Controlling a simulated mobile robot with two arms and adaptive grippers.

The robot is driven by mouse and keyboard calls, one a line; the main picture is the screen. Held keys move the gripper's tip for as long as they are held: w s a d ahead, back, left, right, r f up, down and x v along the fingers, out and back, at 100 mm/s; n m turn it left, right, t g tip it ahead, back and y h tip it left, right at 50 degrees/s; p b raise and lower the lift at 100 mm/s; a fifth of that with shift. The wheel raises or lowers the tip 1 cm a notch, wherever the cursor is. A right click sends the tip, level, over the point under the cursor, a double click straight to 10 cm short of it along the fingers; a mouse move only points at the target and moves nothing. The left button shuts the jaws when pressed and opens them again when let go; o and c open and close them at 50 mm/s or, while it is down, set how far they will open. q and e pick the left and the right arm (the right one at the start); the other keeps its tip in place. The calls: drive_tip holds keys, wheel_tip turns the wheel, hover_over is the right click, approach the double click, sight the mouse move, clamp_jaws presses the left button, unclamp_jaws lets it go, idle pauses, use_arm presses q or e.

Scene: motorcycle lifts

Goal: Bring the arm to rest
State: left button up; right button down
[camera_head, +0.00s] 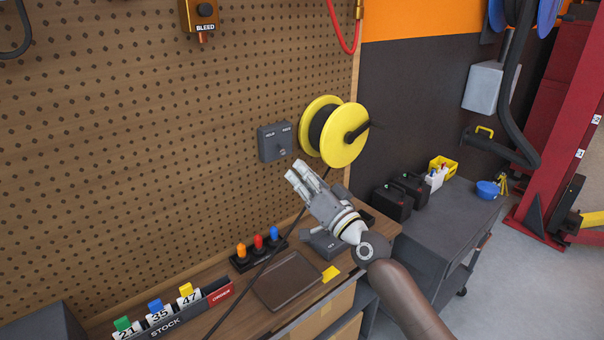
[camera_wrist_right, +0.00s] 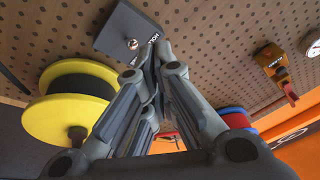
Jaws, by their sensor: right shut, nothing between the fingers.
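My right gripper (camera_head: 299,176) is in the head view, raised above the back of the wooden bench and angled up toward the pegboard. Its fingers are together with nothing between them. In the right wrist view my right gripper (camera_wrist_right: 152,62) also shows its fingertips meeting near the grey switch box. My right arm comes in from the bottom right. My left gripper is in neither view.
A yellow cable reel (camera_head: 347,136) and a grey switch box (camera_head: 274,142) are on the pegboard beside the gripper. A black cable crosses the bench. A grey cart (camera_head: 440,225) stands right.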

drive_tip(key=s+f+n+g+h, duration=0.35)
drive_tip(key=s+f+g, duration=0.35)
drive_tip(key=s+f, duration=1.15)
drive_tip(key=s+d+f+g+h, duration=0.25)
drive_tip(key=s+d+f, duration=0.2)
drive_tip(key=s, duration=0.35)
drive_tip(key=s+d+f+g+h, duration=0.2)
drive_tip(key=s+d+f+h, duration=0.15)
drive_tip(key=s+d, duration=0.35)
drive_tip(key=s+d+f+g+h, duration=0.25)
drive_tip(key=s+d+f, duration=0.2)
drive_tip(key=s, duration=0.45)
wheel_tip(320, 180, down, 27)
drive_tip(key=s+a+g, duration=0.1)
drive_tip(key=s, duration=0.1)
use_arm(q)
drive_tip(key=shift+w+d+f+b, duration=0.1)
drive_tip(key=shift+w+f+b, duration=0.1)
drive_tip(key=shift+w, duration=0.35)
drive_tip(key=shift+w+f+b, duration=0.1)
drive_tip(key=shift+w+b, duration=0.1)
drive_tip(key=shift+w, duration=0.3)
use_arm(e)
drive_tip(key=s+d+f+g, duration=0.1)
drive_tip(key=s+d+f, duration=0.2)
drive_tip(key=s+f, duration=1.3)
drive_tip(key=shift+g+y, duration=0.3)
